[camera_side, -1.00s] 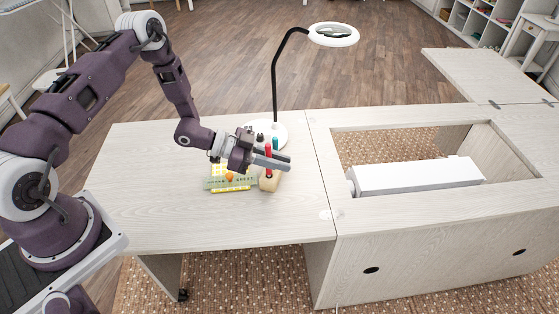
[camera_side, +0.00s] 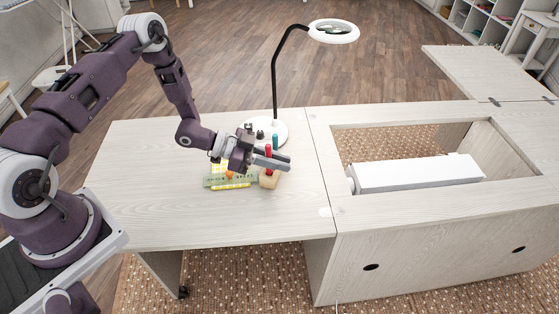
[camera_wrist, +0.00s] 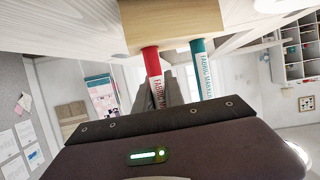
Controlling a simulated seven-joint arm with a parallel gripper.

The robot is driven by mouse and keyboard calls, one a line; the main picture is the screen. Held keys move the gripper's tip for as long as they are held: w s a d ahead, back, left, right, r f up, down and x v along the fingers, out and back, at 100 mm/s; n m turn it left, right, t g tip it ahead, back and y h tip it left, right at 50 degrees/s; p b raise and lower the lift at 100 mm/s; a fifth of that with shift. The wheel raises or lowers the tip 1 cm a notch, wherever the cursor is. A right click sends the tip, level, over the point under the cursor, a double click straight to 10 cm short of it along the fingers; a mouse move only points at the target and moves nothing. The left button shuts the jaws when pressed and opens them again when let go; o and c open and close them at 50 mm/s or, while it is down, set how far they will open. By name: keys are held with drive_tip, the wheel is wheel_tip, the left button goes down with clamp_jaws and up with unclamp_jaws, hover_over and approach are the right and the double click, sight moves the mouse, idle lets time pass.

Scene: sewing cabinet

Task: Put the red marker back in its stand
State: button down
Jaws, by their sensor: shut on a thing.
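The red marker (camera_side: 268,150) stands roughly upright between the fingers of my gripper (camera_side: 271,163), which is shut on it. Its upper end shows above the fingers and a bit of red shows below them. The pale wooden stand (camera_side: 268,181) is directly under the marker. In the wrist view the red marker (camera_wrist: 152,65) runs from the fingers to the wooden block (camera_wrist: 185,28), meeting it or overlapping it. I cannot tell how deep it sits. A teal marker (camera_wrist: 202,72) is beside it at the same block; it also shows in the side view (camera_side: 275,141).
The front tabletop (camera_side: 200,220) is clear. A cabinet opening with a white machine (camera_side: 420,174) is right.

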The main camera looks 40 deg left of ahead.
drive_tip(key=shift+f, duration=0.7)
idle(1.0)
drive_tip(key=c, duration=1.3)
unclamp_jaws()
drive_tip(key=shift+c, duration=0.2)
drive_tip(key=v, duration=0.7)
